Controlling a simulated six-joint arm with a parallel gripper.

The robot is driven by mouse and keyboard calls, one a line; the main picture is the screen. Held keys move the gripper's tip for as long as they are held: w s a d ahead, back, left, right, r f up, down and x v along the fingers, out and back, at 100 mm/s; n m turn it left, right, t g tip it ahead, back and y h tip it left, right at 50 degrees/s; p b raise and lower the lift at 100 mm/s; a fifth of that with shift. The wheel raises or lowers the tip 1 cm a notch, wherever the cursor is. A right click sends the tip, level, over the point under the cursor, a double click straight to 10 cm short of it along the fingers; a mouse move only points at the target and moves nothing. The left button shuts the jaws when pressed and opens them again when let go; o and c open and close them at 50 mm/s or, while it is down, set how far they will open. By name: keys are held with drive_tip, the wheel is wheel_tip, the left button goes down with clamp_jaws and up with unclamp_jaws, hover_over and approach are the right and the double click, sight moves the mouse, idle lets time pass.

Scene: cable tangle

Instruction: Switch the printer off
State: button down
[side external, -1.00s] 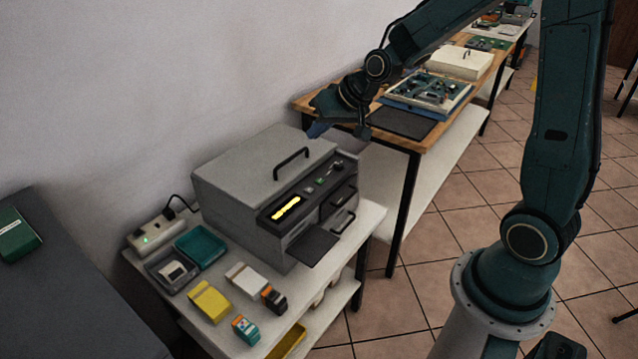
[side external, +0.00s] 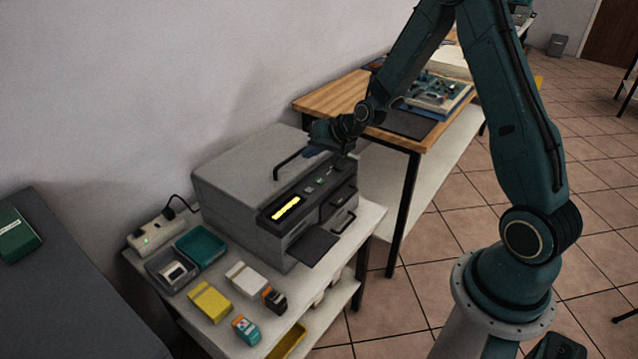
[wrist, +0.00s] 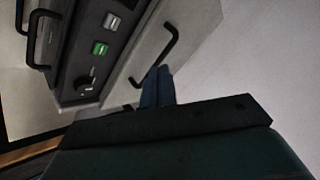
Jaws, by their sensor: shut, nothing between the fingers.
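The grey printer (side external: 235,180) stands on a small white table. Its dark front panel has a lit yellow display (side external: 286,208). In the wrist view the panel carries a green button (wrist: 100,48), a grey button (wrist: 111,21) and a dark knob-like control (wrist: 84,84). A black handle (wrist: 172,45) is on the printer's lid. My gripper (side external: 311,152) is over the right end of the printer, close to the lid handle. Its blue fingertips (wrist: 157,86) are shut and empty, and show beside the lid in the wrist view. I cannot tell whether they touch it.
A white power strip (side external: 158,231) with a green light and a plugged cable is left of the printer. Trays and several small boxes lie in front. An output tray (side external: 311,246) juts from the printer. A wooden table (side external: 335,95) stands behind to the right.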

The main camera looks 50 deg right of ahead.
sight(312, 192)
drive_tip(key=shift+f, duration=0.2)
idle(0.3)
drive_tip(key=shift+f, duration=4.2)
drive_tip(key=shift+f, duration=0.8)
drive_tip(key=shift+r, duration=0.75)
drive_tip(key=shift+r, duration=0.1)
drive_tip(key=shift+r, duration=2.45)
